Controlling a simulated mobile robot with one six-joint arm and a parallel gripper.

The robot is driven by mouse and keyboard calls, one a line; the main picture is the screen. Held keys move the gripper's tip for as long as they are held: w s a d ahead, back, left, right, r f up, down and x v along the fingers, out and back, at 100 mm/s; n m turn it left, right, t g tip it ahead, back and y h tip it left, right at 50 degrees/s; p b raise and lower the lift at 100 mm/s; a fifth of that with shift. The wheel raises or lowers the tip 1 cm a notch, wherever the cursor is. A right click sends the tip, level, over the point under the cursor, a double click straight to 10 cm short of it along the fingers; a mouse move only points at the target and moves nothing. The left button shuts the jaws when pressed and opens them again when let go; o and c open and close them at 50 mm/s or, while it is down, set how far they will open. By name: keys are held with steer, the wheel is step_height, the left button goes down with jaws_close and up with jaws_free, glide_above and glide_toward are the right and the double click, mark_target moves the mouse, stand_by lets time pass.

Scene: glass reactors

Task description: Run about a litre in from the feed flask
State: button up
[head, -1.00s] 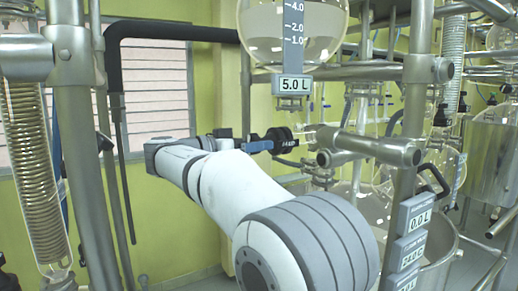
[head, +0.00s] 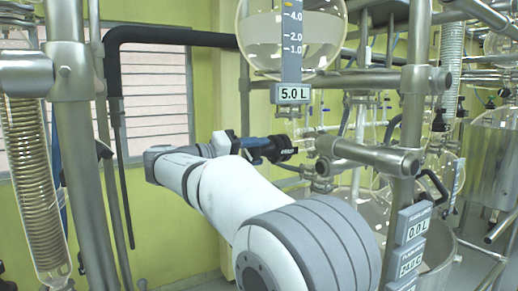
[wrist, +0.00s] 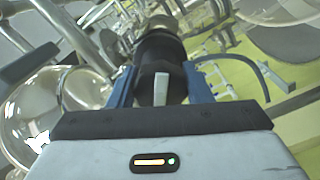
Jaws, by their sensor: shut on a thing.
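The feed flask (head: 325,45) is a round clear glass vessel at the top of the head view, with a grey level scale and a display (head: 292,94) reading 5.0 L. Below it, my gripper (head: 272,148) reaches in from the left at the black valve knob (head: 285,148). In the wrist view, the blue fingers of my gripper (wrist: 158,88) are shut on both sides of the dark knob (wrist: 160,52), which has a pale pointer bar on it. The lower display (head: 418,228) reads 0.0 L. The valve's inner opening cannot be seen.
Steel posts and clamped rails (head: 370,154) stand close to the right of my gripper. A second display (head: 410,263) reads about 24.0 C. A coiled glass condenser (head: 35,185) stands at the left. Clear glass bulges at the left of the wrist view (wrist: 85,90).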

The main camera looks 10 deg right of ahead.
steer(key=n+p, duration=0.1)
steer(key=n, duration=0.1)
steer(key=n+p, duration=0.1)
steer(key=n, duration=0.1)
steer(key=n+p, duration=0.2)
steer(key=shift+a+r+n, duration=0.1)
steer(key=shift+r+n, duration=0.2)
steer(key=shift+r, duration=0.1)
steer(key=n+p, duration=0.2)
steer(key=n, duration=0.1)
steer(key=shift+p, duration=0.3)
steer(key=shift+w+n+p, duration=0.1)
steer(key=shift+n+p, duration=0.7)
steer(key=shift+n, duration=0.3)
steer(key=o, duration=0.6)
steer(key=shift+c, duration=0.2)
steer(key=o, duration=0.3)
steer(key=shift+a+f, duration=0.15)
steer(key=shift+o, duration=0.7)
steer(key=shift+f, duration=0.1)
